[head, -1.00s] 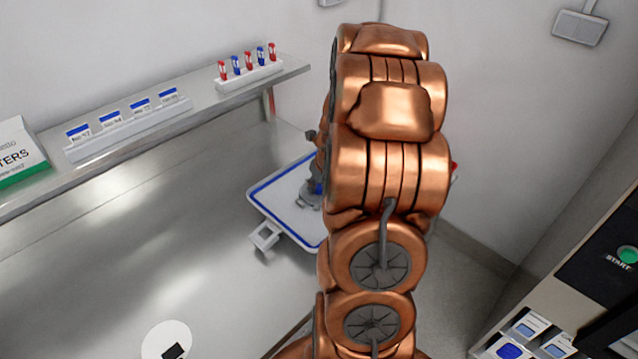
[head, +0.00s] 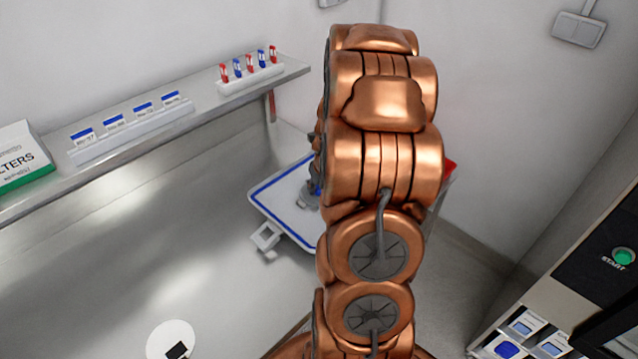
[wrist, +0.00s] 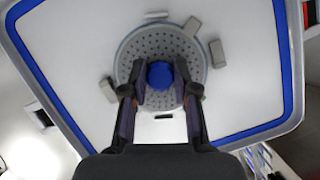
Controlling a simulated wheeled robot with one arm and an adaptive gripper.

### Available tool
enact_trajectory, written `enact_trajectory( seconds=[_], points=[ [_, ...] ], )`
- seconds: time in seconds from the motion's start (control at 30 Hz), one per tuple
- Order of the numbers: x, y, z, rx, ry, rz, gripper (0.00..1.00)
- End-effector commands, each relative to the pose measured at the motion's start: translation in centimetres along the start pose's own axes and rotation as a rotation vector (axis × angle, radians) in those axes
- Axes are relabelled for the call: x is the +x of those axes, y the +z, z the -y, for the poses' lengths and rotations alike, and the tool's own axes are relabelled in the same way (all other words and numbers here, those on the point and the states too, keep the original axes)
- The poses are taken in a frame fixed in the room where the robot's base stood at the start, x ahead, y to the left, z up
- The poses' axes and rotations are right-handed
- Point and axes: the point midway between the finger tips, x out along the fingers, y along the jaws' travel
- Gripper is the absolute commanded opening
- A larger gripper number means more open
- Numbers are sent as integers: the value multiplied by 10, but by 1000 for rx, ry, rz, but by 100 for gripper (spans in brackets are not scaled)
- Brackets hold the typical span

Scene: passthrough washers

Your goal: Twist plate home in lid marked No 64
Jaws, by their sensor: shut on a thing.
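In the wrist view, my gripper (wrist: 161,98) is shut on the blue knob (wrist: 160,75) at the middle of a round grey perforated plate (wrist: 186,54). The plate lies over the white inner face of a lid (wrist: 70,45) with a blue seal line around its edge. Grey lugs (wrist: 217,53) sit at the plate's rim; I cannot tell whether any is engaged. In the head view, the lid (head: 272,190) shows left of my arm, with a small handle-like part (head: 265,237) at its near edge. My gripper is mostly hidden there. No number is readable on the lid.
A shelf along the back wall holds a rack of labelled cards (head: 135,128), a holder of red and blue pieces (head: 250,78) and a filters box (head: 20,158). A white disc (head: 171,341) lies on the bare steel bench. A cabinet with a green START button (head: 624,257) stands right.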

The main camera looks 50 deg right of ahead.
Motion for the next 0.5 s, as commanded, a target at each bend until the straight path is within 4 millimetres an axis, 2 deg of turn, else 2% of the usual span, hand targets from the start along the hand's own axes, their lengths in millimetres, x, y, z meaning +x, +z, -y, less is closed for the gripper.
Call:
enact_trajectory(
  seconds=[0.5],
  points=[
    [0,0,0,351,-149,-2,0]
  ],
)
